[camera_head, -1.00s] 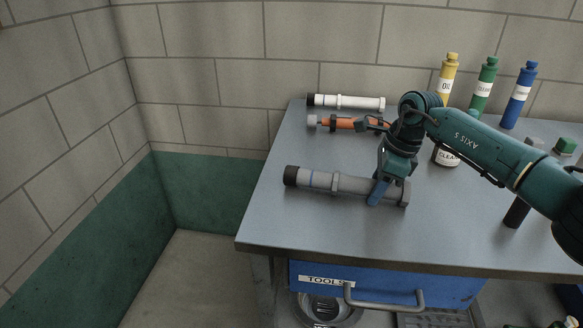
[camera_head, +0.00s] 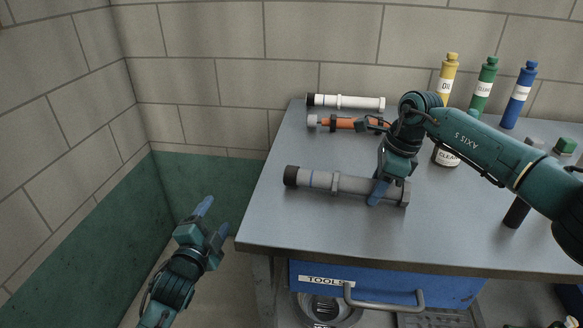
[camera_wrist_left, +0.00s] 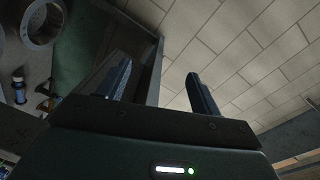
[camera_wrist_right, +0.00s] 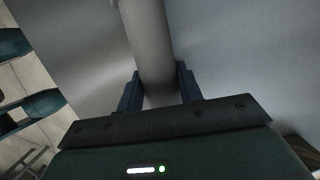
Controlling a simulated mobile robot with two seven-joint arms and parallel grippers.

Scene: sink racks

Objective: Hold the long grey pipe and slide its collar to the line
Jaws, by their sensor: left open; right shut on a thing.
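The long grey pipe (camera_head: 358,187) lies on the bench top, with a black cap at its left end. Its collar (camera_head: 335,183) is a raised grey ring a little left of the pipe's middle. A blue line (camera_head: 311,179) runs round the pipe between the collar and the black cap. My right gripper (camera_head: 380,188) is shut on the pipe's right part; the right wrist view shows the grey pipe (camera_wrist_right: 152,50) between its fingers. My left gripper (camera_head: 213,222) is open and empty, off the bench's left edge and apart from the pipe. The left wrist view shows its spread fingers (camera_wrist_left: 158,85).
A white pipe (camera_head: 350,102) and an orange tool (camera_head: 342,123) lie behind the grey pipe. Yellow (camera_head: 447,80), green (camera_head: 484,86) and blue (camera_head: 518,96) bottles stand at the back right. A blue drawer (camera_head: 385,285) is below the bench's front edge. The bench left of the pipe is clear.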

